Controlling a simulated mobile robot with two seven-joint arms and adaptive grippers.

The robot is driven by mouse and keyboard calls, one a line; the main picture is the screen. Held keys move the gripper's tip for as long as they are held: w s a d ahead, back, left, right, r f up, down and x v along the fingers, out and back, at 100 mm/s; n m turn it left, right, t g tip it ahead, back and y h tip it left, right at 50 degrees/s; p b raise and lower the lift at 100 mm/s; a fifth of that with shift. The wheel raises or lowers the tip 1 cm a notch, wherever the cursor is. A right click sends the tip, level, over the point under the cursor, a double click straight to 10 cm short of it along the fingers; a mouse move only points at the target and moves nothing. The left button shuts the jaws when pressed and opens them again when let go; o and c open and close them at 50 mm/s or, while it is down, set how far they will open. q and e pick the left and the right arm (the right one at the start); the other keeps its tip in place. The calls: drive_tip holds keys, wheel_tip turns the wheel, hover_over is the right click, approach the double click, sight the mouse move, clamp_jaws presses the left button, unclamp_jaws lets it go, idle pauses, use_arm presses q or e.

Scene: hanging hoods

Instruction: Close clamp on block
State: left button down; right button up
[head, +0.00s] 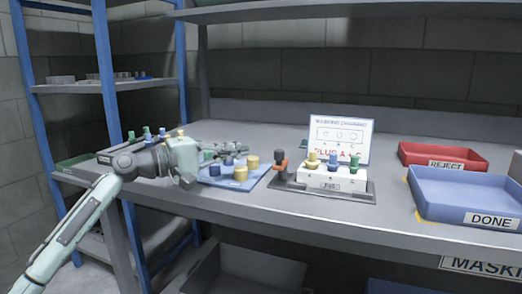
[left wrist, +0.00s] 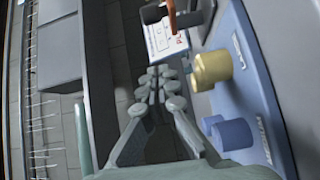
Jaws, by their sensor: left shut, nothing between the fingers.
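The white block (head: 332,179) sits on a dark fixture base (head: 345,193) and has yellow, blue and green plugs on top. The clamp (head: 280,162), with a dark knob and an orange part, stands upright at the block's left end. Part of the clamp also shows at the top of the left wrist view (left wrist: 172,14). My left gripper (head: 243,149) is shut and empty, above the blue tray's far side and left of the clamp, apart from it. Its closed fingers show in the left wrist view (left wrist: 160,76). My right gripper is not in view.
A blue tray (head: 262,179) with yellow and blue plugs lies under my left gripper. A printed card (head: 341,138) stands behind the block. A red REJECT bin (head: 440,155) and a blue DONE bin (head: 465,190) stand at right. Blue shelf posts (head: 107,80) rise at left.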

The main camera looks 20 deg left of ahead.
sight(281, 157)
use_arm(q)
drive_tip(key=x, duration=0.3)
drive_tip(key=shift+w+d+r, duration=0.1)
drive_tip(key=shift+w+d, duration=0.05)
drive_tip(key=shift+d, duration=0.1)
drive_tip(key=shift+s+d+p, duration=0.45)
drive_tip(key=shift+s+d, duration=0.3)
drive_tip(key=shift+d, duration=0.25)
drive_tip(key=shift+s+d+f, duration=0.25)
drive_tip(key=shift+s+d, duration=0.05)
drive_tip(key=shift+d, duration=0.2)
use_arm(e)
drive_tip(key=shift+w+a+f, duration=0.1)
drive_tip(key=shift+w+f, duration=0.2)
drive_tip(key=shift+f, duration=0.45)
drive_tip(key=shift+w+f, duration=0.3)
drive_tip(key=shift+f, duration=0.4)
use_arm(q)
drive_tip(key=shift+p, duration=0.3)
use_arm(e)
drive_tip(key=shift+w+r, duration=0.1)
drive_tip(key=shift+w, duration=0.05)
